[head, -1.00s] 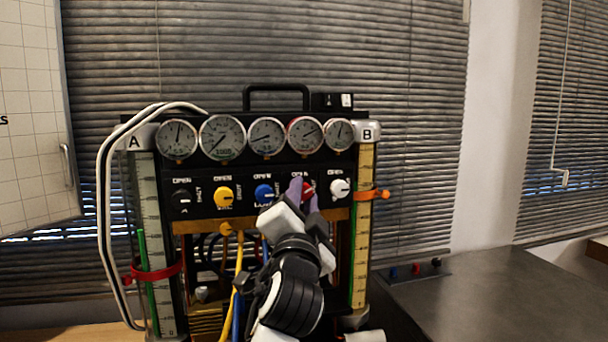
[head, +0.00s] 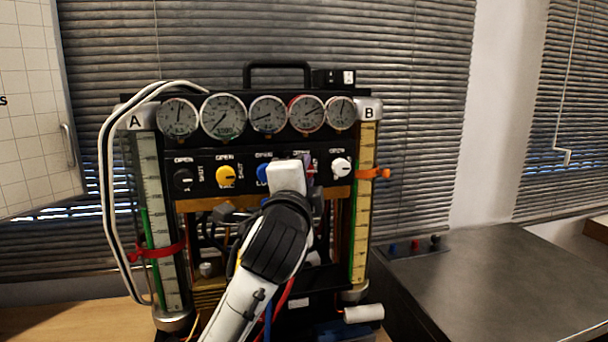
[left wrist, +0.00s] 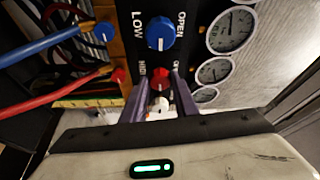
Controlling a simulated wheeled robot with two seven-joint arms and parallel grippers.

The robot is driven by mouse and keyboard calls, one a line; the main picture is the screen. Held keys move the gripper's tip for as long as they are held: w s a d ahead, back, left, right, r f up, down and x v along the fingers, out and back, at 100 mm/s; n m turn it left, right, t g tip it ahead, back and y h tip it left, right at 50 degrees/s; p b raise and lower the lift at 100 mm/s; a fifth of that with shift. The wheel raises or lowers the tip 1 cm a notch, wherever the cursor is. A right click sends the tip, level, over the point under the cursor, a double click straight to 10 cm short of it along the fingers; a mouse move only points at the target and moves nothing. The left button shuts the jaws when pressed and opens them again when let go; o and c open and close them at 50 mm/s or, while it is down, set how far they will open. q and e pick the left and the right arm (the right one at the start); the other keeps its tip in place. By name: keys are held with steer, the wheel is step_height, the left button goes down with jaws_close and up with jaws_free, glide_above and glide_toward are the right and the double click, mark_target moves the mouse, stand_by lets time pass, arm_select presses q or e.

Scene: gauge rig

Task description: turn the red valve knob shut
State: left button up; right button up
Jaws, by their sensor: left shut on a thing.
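The red valve knob (left wrist: 160,78) is on the black panel, right of the blue knob in the row of knobs. In the left wrist view it sits between the two purple fingers of my left gripper (left wrist: 160,86), which is shut on it. A pale pointer mark shows on its face. In the head view my left gripper (head: 305,170) and wrist hide nearly all of the red knob, and its exact angle cannot be read there. My right gripper is not in view.
The blue knob (left wrist: 160,33) is close beside the fingers; yellow (head: 226,175), black (head: 183,180) and white (head: 341,168) knobs share the row. Several gauges (head: 223,117) sit above. Red (left wrist: 60,92) and blue (left wrist: 45,43) hoses run below. A grey table (head: 480,285) stands right.

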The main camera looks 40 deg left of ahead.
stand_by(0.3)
arm_select(q)
steer(key=o, duration=1.1)
steer(key=shift+c, duration=0.2)
steer(key=b+v, duration=0.3)
steer(key=v, duration=0.7)
steer(key=shift+s+d, duration=0.1)
